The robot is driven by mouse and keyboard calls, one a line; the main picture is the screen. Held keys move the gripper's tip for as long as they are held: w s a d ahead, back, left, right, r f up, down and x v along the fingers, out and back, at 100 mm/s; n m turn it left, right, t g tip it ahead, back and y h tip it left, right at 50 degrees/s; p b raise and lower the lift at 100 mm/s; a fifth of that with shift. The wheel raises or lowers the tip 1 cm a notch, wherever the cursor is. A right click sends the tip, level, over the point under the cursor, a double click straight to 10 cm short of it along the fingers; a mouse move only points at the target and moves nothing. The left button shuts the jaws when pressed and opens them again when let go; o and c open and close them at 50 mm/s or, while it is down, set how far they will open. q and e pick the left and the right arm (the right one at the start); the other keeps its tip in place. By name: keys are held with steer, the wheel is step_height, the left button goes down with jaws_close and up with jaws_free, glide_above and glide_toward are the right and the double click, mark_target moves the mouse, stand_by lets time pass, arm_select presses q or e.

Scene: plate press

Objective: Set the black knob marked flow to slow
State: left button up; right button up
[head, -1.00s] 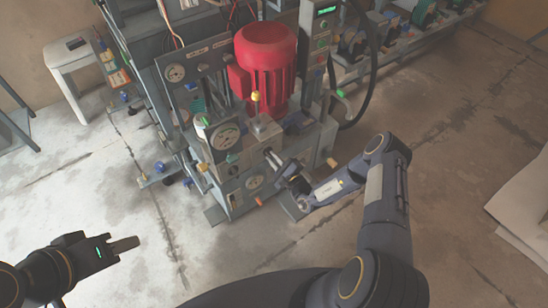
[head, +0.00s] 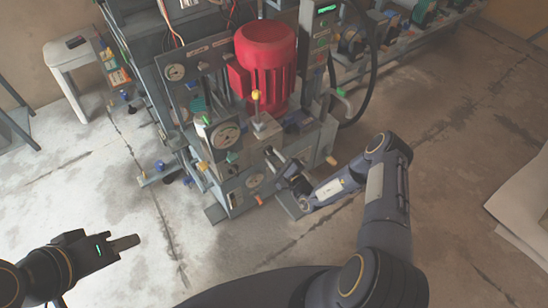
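The press machine (head: 228,180) stands in the middle, with gauges and small controls on its front. I cannot single out the black knob marked flow or read its marking at this size. My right gripper (head: 273,159) is at the lower right of the machine's front, its fingers pointing at the panel. Whether they touch a control, and how wide they are, is too small to tell. My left gripper (head: 125,242) is away from the machine, over bare floor at the lower left. Its fingers look like one piece from this side, so their opening is unclear.
A red motor (head: 266,62) stands on top of the machine. A white stool (head: 70,52) is at the back left. The floor at front left is clear.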

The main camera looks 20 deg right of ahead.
steer(key=p+v, duration=0.1)
steer(key=v, duration=0.6)
steer(key=shift+r, duration=0.15)
stand_by(0.5)
